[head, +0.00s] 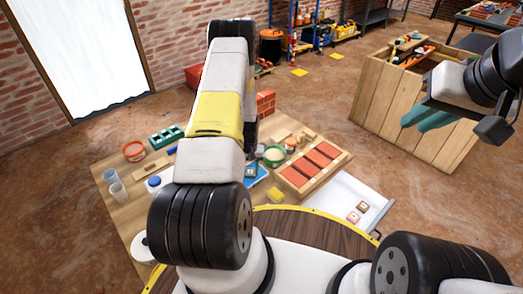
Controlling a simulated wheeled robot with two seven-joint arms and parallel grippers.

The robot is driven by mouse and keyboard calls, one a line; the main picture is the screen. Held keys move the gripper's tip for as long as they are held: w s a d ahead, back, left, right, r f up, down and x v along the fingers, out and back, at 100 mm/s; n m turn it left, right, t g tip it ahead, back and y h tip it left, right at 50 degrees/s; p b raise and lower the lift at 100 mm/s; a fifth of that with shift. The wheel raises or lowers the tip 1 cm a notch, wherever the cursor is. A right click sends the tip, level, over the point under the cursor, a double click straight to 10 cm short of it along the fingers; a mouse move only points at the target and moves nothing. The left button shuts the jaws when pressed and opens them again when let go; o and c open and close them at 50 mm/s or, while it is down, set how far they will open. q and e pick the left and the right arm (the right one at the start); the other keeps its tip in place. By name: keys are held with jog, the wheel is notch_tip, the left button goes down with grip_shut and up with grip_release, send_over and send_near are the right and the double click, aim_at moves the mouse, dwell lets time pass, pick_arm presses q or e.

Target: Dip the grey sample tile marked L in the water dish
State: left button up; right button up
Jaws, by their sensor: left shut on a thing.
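The grey tile marked L is not seen. My left arm stands up through the middle of the head view and covers part of the bench, and its gripper does not show. My right gripper (428,117), with teal fingers, is at the right, in front of the wooden crate; its finger gap is unclear. No dish is clearly the water dish. A green round tub (274,155) and an orange-rimmed tub (133,151) stand on the wooden board (112,172). Two small marked tiles, one brown (352,217) and one pinkish (363,206), lie on a white sheet or tray.
A wooden frame of red bricks (316,160) lies right of the green tub. Clear cups (118,190), a green block (166,137) and a yellow sponge-like block (275,195) are on the board. A big wooden crate (400,110) stands at right. Bare floor lies between.

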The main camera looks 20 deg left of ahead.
aim_at(250, 172)
pick_arm(q)
jog(key=shift+f, duration=0.55)
dwell(1.2)
jog(key=shift+r, duration=3.5)
